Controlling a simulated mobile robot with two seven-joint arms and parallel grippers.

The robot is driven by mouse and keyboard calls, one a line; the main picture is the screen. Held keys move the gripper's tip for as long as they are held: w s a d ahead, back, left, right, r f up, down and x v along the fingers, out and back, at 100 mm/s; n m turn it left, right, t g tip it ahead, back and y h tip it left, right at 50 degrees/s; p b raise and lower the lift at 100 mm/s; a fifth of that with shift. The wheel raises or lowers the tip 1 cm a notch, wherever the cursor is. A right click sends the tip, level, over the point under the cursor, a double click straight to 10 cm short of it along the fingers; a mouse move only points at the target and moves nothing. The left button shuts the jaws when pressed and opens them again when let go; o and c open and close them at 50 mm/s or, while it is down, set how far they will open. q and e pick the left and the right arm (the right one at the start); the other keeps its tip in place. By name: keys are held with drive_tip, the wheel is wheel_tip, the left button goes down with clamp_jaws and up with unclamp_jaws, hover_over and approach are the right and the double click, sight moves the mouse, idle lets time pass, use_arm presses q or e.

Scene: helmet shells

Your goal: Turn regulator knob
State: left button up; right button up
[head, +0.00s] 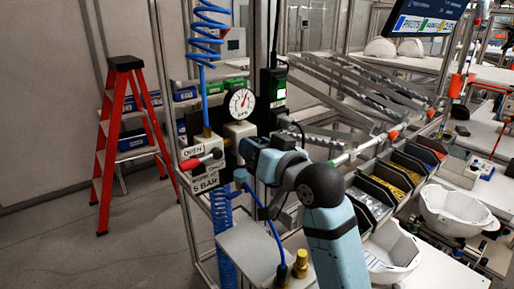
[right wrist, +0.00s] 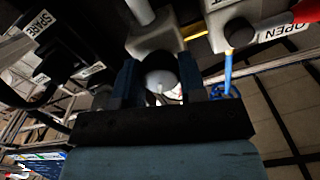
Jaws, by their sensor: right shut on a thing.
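The regulator is a pale block (head: 238,131) below a round white pressure gauge (head: 241,103) on the panel in the head view. My right gripper (head: 250,149) comes in from the right, just below the gauge. In the right wrist view its two dark blue fingers (right wrist: 160,80) stand on either side of the rounded regulator knob (right wrist: 158,79) and are shut on it. The pale regulator body (right wrist: 155,37) shows beyond the fingers. In the head view the gripper and arm hide the knob. My left gripper is not in view.
A red-handled valve (head: 191,163) with an OPEN label (head: 192,151) sits close left of the gripper. A coiled blue hose (head: 207,35) hangs above. Parts bins (head: 390,180) and white helmet shells (head: 455,210) lie to the right. A red stepladder (head: 125,130) stands left.

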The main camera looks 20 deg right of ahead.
drive_tip(key=shift+r+m, duration=0.15)
drive_tip(key=shift+m, duration=0.15)
drive_tip(key=o, duration=0.6)
drive_tip(key=shift+c, duration=0.2)
drive_tip(key=o, duration=0.4)
drive_tip(key=shift+w, duration=0.1)
drive_tip(key=shift+c, duration=0.2)
